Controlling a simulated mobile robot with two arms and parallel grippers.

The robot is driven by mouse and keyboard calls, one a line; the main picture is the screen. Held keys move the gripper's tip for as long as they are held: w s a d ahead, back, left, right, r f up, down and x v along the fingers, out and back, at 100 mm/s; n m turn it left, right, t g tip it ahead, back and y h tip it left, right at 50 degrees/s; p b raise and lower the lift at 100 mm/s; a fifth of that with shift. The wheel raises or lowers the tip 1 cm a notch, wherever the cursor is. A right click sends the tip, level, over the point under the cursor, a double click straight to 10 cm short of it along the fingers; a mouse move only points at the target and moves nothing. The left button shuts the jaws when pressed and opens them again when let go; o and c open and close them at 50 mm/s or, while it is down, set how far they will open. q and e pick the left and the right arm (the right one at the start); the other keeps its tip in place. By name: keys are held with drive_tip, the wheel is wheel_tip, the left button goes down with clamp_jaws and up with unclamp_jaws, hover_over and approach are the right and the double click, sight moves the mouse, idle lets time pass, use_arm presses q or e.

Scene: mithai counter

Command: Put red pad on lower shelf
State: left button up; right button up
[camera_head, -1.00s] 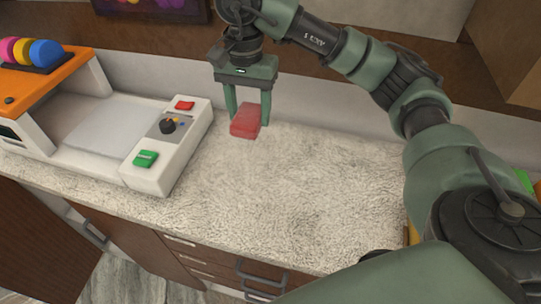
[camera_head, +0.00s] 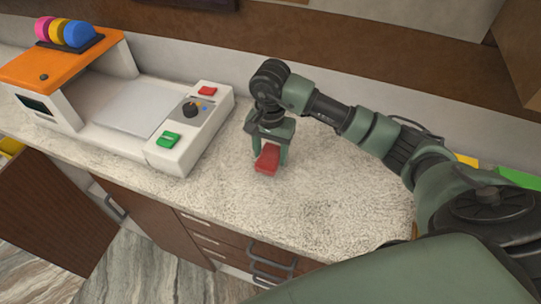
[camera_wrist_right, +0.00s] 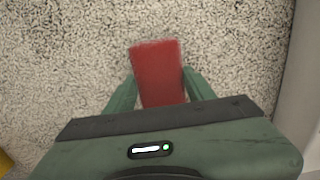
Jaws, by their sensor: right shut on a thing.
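The red pad (camera_head: 267,158) is a small red block between the fingers of my right gripper (camera_head: 270,160), over the speckled counter. In the right wrist view the red pad (camera_wrist_right: 159,74) sticks out past the two green fingertips of my right gripper (camera_wrist_right: 158,88), which is shut on it. I cannot tell whether the pad touches the counter or hangs just above it. My left gripper is out of view. I cannot make out a lower shelf with certainty.
A white machine (camera_head: 190,130) with red and green buttons stands left of my gripper, its orange-topped part (camera_head: 60,62) holding coloured discs (camera_head: 66,32). The counter (camera_head: 310,200) is clear in front. Below are drawers with handles (camera_head: 272,262) and an open cabinet door (camera_head: 55,215). Coloured items (camera_head: 500,174) lie at right.

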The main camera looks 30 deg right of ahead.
drive_tip(key=shift+f, duration=1.1)
drive_tip(key=shift+f, duration=0.2)
drive_tip(key=o, duration=1.3)
drive_tip(key=shift+r, duration=0.1)
